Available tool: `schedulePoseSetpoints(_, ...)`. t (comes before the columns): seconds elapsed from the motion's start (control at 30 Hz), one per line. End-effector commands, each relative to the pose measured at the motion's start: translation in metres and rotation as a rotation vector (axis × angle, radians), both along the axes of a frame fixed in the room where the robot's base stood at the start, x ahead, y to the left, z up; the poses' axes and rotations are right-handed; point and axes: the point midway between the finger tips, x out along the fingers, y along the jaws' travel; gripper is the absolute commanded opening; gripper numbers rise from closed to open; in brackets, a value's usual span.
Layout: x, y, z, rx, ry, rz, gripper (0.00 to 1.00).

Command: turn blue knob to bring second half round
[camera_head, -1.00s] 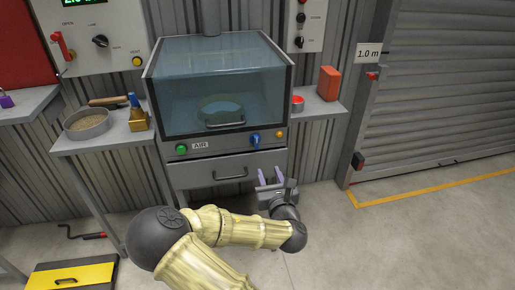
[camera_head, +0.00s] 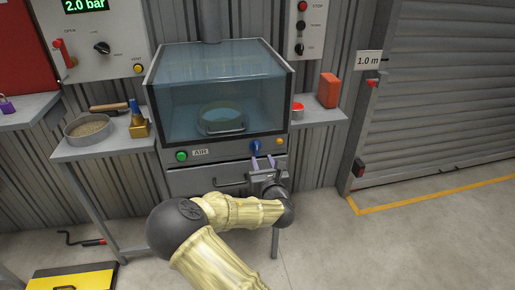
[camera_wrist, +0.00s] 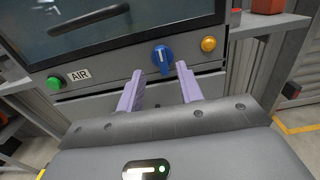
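The blue knob (camera_head: 255,146) is on the front panel of the glass-hooded cabinet (camera_head: 160,157), between the AIR label and an amber button. In the wrist view the blue knob (camera_wrist: 163,57) stands just beyond my fingertips, its white pointer mark near upright. My gripper (camera_head: 262,161) is open, with its two lavender fingers apart and nothing between them. In the wrist view my gripper (camera_wrist: 158,74) points at the panel, with the knob between the lines of the fingers and not touched. A round pan-like ring (camera_head: 221,119) sits behind the closed glass.
A green button (camera_head: 182,156) and an amber button (camera_head: 279,141) flank the knob. A drawer handle (camera_head: 231,182) is below the panel. The floor at right is clear.

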Motion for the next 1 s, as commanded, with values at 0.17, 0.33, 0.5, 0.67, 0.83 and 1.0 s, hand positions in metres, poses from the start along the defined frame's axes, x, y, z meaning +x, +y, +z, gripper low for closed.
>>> schedulePoseSetpoints(0.17,0.027,0.008,0.0,0.002,-0.002,0.001,0.36)
schedulePoseSetpoints(0.33,0.051,0.015,0.0,0.001,-0.001,0.002,0.36)
schedulePoseSetpoints(0.5,0.071,0.02,0.0,0.0,-0.001,0.0,0.36)
schedulePoseSetpoints(0.67,0.08,0.024,0.0,0.001,0.0,0.001,0.36)
schedulePoseSetpoints(0.83,0.081,0.023,0.0,0.001,0.001,0.0,0.36)
schedulePoseSetpoints(1.0,0.081,0.022,0.0,0.001,0.001,-0.002,0.23)
